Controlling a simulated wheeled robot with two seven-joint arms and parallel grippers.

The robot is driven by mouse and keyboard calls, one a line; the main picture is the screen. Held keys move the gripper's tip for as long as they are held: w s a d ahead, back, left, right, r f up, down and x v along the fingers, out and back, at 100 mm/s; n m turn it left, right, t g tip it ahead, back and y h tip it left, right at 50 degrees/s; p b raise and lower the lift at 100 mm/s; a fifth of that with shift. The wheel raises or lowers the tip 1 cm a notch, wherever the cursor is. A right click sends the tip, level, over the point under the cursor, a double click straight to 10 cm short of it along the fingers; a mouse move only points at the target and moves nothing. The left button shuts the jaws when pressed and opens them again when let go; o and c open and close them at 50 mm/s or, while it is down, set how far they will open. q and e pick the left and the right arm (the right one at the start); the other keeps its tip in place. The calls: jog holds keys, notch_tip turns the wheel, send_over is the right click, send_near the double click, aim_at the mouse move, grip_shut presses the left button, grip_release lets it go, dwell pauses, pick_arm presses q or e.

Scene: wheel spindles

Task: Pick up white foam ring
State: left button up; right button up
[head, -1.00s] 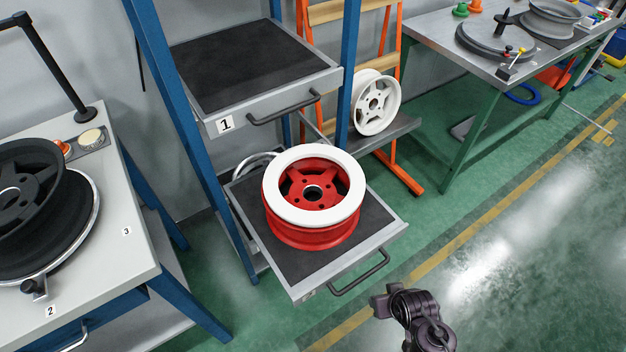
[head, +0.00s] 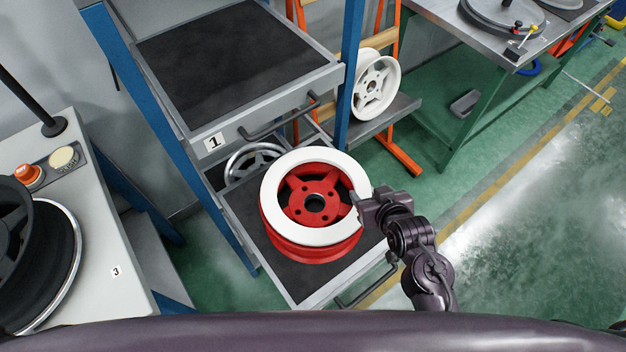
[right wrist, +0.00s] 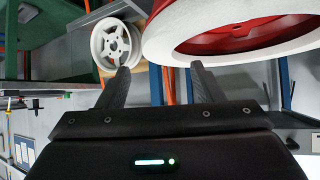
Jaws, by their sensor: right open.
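The white foam ring (head: 271,222) lies flat on top of the red wheel (head: 310,250), around its rim, in the head view. The red wheel rests on the dark mat of the pulled-out lower drawer (head: 289,280). My right gripper (head: 362,204) is at the right edge of the ring, its jaws open and pointing toward it. In the right wrist view the two fingers (right wrist: 160,82) are spread with nothing between them. The ring (right wrist: 240,55) shows there at the upper right, beyond the right fingertip. Whether a finger touches the ring is unclear. My left gripper is not in view.
The upper drawer marked 1 (head: 213,142) stands above and behind the wheel. A white wheel (head: 376,84) rests on an orange rack to the right. A workbench (head: 112,240) with a dark wheel (head: 40,250) is at the left. Open green floor lies right.

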aim_at(362, 183)
jog(key=shift+f, duration=0.1)
jog(key=shift+p+x, duration=0.55)
jog(key=shift+x, duration=0.55)
jog(key=x, duration=0.3)
jog(key=shift+w+d, duration=0.1)
jog(key=c, duration=0.7)
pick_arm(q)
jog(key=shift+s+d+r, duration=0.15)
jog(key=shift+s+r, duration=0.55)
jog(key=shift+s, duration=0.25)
pick_arm(e)
jog(key=c, duration=0.3)
jog(key=shift+c, duration=0.2)
